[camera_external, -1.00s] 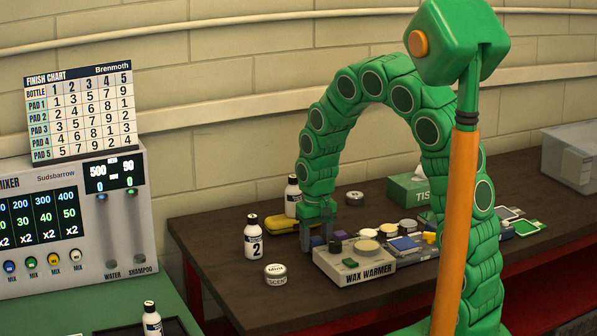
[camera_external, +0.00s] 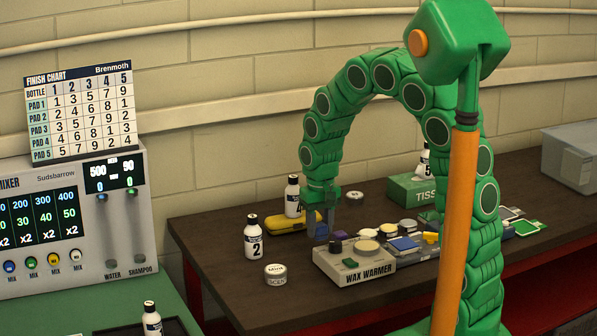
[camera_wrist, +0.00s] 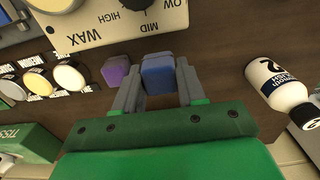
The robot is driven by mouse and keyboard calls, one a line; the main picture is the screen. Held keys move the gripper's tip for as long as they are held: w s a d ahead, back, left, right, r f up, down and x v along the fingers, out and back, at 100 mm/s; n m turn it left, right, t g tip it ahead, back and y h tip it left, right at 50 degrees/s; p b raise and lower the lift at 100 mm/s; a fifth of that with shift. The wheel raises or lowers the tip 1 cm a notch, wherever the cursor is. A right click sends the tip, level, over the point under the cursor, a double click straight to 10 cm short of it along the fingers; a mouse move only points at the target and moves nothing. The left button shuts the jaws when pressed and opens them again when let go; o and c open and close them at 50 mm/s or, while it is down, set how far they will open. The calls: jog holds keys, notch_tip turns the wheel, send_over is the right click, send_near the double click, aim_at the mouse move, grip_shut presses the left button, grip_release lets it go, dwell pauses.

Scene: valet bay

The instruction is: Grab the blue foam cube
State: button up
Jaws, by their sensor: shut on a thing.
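The blue foam cube (camera_wrist: 158,74) sits between my gripper's two fingers (camera_wrist: 157,80) in the wrist view, with a finger against each side. My gripper (camera_external: 321,226) is shut on it. In the external view a bit of the blue cube (camera_external: 321,232) shows between the fingertips, behind the wax warmer's left end. It appears held slightly above the table. A purple cube (camera_wrist: 115,70) lies just left of the fingers in the wrist view and is not held; it also shows behind the wax warmer in the external view (camera_external: 335,247).
The wax warmer (camera_external: 354,264) stands in front of my gripper. A bottle marked 2 (camera_external: 253,240), a round tin (camera_external: 276,274) and a yellow case (camera_external: 285,225) are to the left. A green tissue box (camera_external: 412,192) stands behind right. Dark tabletop (camera_external: 225,262) at left is clear.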

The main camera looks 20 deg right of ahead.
jog(key=s+d+r, duration=0.3)
jog(key=s+r, duration=0.5)
jog(key=s, duration=0.4)
jog(key=shift+d+r, duration=0.15)
jog(key=shift+r, duration=0.1)
